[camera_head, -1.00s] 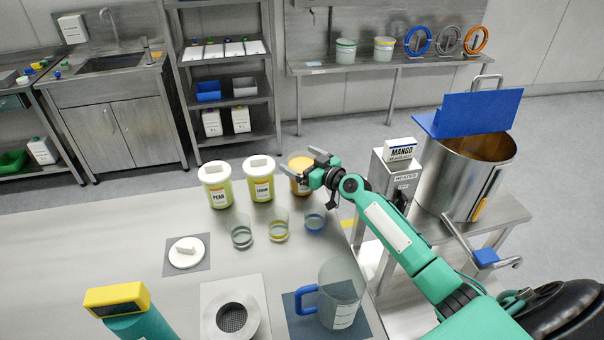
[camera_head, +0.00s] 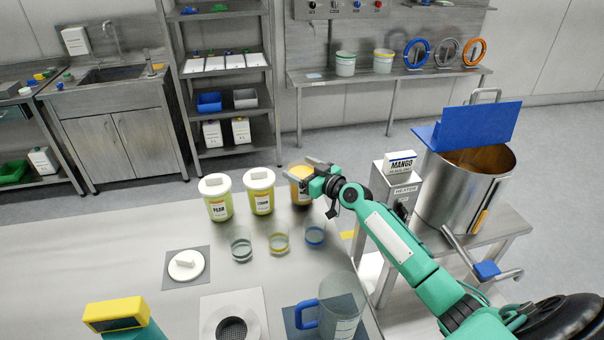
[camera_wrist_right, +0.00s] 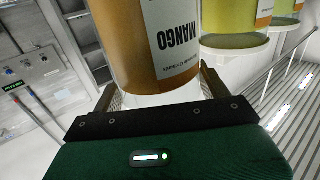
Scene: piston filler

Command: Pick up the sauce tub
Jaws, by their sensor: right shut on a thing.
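The sauce tub is an orange tub (camera_head: 300,190) at the right end of a row on the table. In the right wrist view its label reads MANGO (camera_wrist_right: 175,40), and the tub fills the space between the fingers. My right gripper (camera_head: 308,174) reaches it from the right and is shut on it. It also shows in the right wrist view (camera_wrist_right: 160,92), with a finger on either side of the tub. The tub's far side is hidden. I cannot tell whether its base touches the table. My left gripper is not in view.
Pear (camera_head: 217,203) and lemon (camera_head: 260,194) tubs stand left of the mango tub. Several glass cups (camera_head: 278,242) stand in front. A blue-handled jug (camera_head: 340,305) is at the front right.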

